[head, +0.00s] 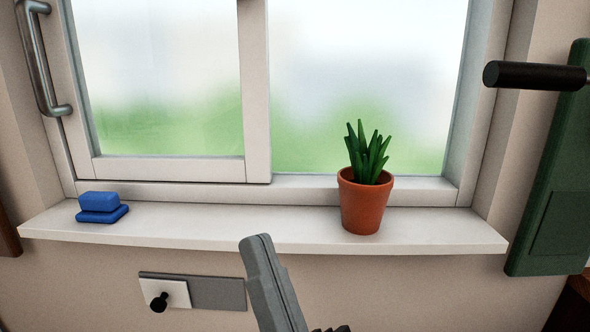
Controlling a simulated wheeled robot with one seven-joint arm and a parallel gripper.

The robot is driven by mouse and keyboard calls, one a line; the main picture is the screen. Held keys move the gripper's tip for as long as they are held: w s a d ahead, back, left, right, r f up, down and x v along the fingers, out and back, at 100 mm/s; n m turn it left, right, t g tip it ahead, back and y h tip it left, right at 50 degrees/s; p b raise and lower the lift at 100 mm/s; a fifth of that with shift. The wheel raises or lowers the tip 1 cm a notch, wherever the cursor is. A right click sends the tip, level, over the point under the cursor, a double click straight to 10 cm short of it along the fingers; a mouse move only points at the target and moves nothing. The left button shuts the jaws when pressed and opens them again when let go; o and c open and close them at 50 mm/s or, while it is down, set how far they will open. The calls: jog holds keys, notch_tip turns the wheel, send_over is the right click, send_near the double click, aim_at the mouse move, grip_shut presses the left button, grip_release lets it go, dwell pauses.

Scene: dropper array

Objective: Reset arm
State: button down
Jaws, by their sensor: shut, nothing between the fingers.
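My gripper (257,243) rises from the bottom edge of the head view, a little left of the middle. Its grey fingers are together with nothing between them. The fingertips are in front of the white window sill's (180,232) front edge as seen here, left of the potted plant. I cannot tell how far they are from the sill. The rest of my arm is mostly out of view below.
A terracotta pot (361,205) with a green plant (368,155) stands on the sill, right of centre. A blue two-part object (101,206) lies at its left end. A black-knobbed plate (163,295) is on the wall below. A dark-handled green panel (555,190) is right.

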jog(key=s+d+f+n+g+h, duration=0.3)
jog(key=d+f, duration=0.4)
jog(key=f, duration=0.6)
jog(key=s+d+f+m+g+h, duration=0.25)
jog(key=s+d+f+h, duration=0.25)
jog(key=s+d+f, duration=0.45)
jog(key=s+d+f+m+g+h, duration=0.25)
jog(key=s+d+f+h, duration=0.3)
jog(key=s+f, duration=0.6)
notch_tip(320, 180, up, 18)
jog(key=p, duration=1.7)
jog(key=shift+s+d+r+g+p, duration=0.2)
jog(key=shift+s+d+g+p, duration=0.1)
jog(key=shift+s+d+p, duration=0.15)
jog(key=shift+a+h, duration=0.1)
jog(key=shift+h, duration=0.15)
